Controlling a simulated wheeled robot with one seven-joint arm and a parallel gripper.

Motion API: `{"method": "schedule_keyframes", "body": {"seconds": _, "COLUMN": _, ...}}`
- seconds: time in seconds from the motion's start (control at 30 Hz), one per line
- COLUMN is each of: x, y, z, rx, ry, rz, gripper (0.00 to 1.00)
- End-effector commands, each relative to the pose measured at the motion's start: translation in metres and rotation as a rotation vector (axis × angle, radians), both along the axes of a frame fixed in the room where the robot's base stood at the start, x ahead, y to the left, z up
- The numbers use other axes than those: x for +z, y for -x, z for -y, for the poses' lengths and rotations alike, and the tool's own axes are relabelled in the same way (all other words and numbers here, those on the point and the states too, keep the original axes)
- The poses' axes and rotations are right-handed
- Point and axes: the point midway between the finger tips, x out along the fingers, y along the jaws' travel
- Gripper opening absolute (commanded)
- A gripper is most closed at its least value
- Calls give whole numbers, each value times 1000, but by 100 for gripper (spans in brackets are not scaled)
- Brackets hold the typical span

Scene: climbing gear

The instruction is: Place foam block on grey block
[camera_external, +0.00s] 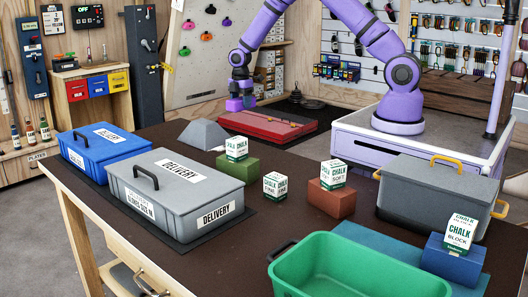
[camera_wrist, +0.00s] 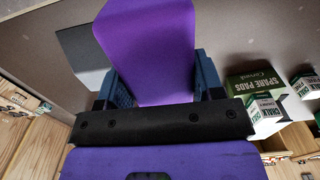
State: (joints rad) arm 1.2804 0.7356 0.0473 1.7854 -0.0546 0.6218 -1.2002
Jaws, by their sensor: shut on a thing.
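My gripper (camera_external: 241,101) is at the back of the table, above and to the right of the grey block (camera_external: 203,134). Its blue fingers are shut on a purple foam block (camera_wrist: 147,50), which fills the gap between them in the wrist view. The foam block also shows small in the external view (camera_external: 234,105). The grey block has sloping sides and a flat top and stands apart from the held block. In the wrist view a grey shape (camera_wrist: 84,52), likely the grey block, shows left of the foam block, partly hidden by it and the finger.
Grey (camera_external: 172,193) and blue (camera_external: 96,147) delivery boxes are at left; a green tub (camera_external: 350,272) is in front.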

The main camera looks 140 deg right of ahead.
Motion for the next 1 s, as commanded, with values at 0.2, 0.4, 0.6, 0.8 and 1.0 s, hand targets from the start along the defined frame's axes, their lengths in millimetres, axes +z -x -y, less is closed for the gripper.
{"method": "schedule_keyframes", "body": {"seconds": 0.2, "x": -10, "y": -11, "z": 15, "rx": 2, "ry": 2, "rz": 1, "gripper": 38}}
{"method": "schedule_keyframes", "body": {"seconds": 0.4, "x": -15, "y": -36, "z": 53, "rx": 2, "ry": 1, "rz": 1, "gripper": 38}}
{"method": "schedule_keyframes", "body": {"seconds": 0.6, "x": -19, "y": -60, "z": 90, "rx": 3, "ry": 1, "rz": 1, "gripper": 38}}
{"method": "schedule_keyframes", "body": {"seconds": 0.8, "x": -21, "y": -79, "z": 119, "rx": 2, "ry": 2, "rz": 1, "gripper": 38}}
{"method": "schedule_keyframes", "body": {"seconds": 1.0, "x": -22, "y": -86, "z": 130, "rx": 2, "ry": 1, "rz": 1, "gripper": 38}}
